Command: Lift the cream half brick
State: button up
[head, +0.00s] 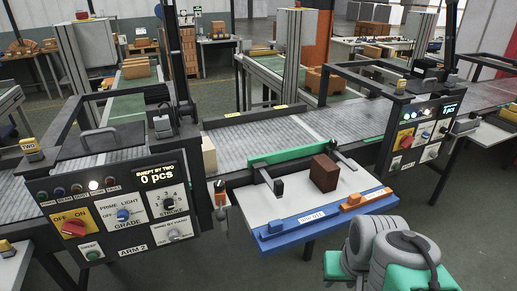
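A cream block (209,155), which looks like the cream half brick, stands at the near edge of the grey roller conveyor, just right of the left control panel. The panel's frame hides part of it. My gripper is not to be seen. Grey and green links of my arm show at the lower right, well apart from the cream block.
A dark brown brick (324,172) sits on a white tray (300,208) with a blue front edge. A green bar (300,151) with black arms spans the tray's back. Control panels (120,212) flank it. The conveyor (290,133) between is mostly clear.

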aim_at(208, 150)
jog(key=z, duration=0.15)
jog(key=i, duration=0.55)
jog(key=u, duration=2.2)
jog(key=i, duration=0.5)
